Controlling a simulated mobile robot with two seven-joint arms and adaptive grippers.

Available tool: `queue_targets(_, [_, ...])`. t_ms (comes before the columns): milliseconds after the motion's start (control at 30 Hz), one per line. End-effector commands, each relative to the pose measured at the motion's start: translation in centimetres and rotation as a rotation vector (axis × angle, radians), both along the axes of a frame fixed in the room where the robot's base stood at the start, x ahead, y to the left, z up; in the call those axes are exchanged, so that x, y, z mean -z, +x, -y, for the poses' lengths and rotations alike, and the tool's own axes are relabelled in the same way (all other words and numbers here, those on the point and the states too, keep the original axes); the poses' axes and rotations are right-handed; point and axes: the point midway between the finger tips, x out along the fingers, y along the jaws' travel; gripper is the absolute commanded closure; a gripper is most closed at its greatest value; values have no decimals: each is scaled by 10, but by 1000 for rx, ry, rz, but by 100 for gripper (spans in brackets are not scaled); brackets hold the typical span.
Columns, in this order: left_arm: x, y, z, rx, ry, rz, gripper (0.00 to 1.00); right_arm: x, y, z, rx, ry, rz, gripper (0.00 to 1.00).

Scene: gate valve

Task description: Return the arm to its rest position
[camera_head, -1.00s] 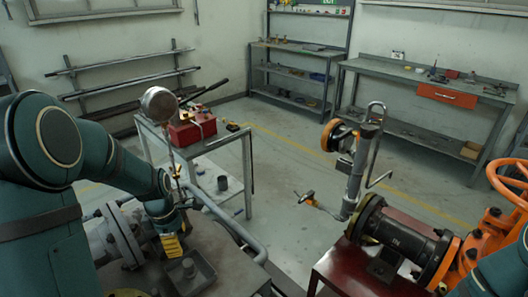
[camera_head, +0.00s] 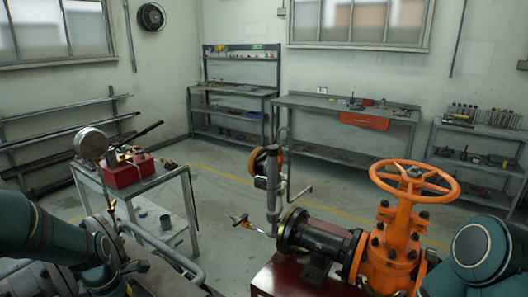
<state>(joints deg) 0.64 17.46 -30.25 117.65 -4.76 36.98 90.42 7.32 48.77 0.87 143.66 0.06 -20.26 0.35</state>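My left arm (camera_head: 45,238) reaches in from the left edge, low in the head view. Its gripper (camera_head: 134,268) is small and dark beside the grey flanged pipe, and its fingers cannot be made out. I cannot tell whether it touches anything. My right arm (camera_head: 480,250) shows as a teal joint at the lower right. Its gripper is out of the picture. The orange gate valve (camera_head: 392,245) with its orange handwheel (camera_head: 414,181) stands left of my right arm, joined to a black flanged pipe (camera_head: 318,238).
A grey cart (camera_head: 165,185) with a red toolbox (camera_head: 128,172) stands at centre left. An upright grey pipe (camera_head: 272,190) with an orange wheel rises mid-picture. Workbenches and shelves line the back wall.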

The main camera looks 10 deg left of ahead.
Motion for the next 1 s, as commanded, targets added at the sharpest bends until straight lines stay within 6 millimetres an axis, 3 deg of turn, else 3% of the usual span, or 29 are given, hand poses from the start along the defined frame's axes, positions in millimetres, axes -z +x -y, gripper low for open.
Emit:
queue_targets(33, [21,1,22,123,-4,0,46,0,0,0,-1,0,0,13])
queue_targets(267, [90,1,97,650,-2,88,46,0,0,-1,-2,1,2,13])
queue_targets(400, [132,-15,156,1025,-12,168,46,0,0,0,-1,1,0,13])
queue_targets(600, [171,-54,234,1513,-17,319,46,0,0,0,0,0,0,13])
queue_targets(800, [182,-80,274,1779,0,432,46,0,0,0,-1,0,0,13])
queue_targets(1000, [184,-85,281,1830,6,455,46,0,0,0,-1,0,0,13])
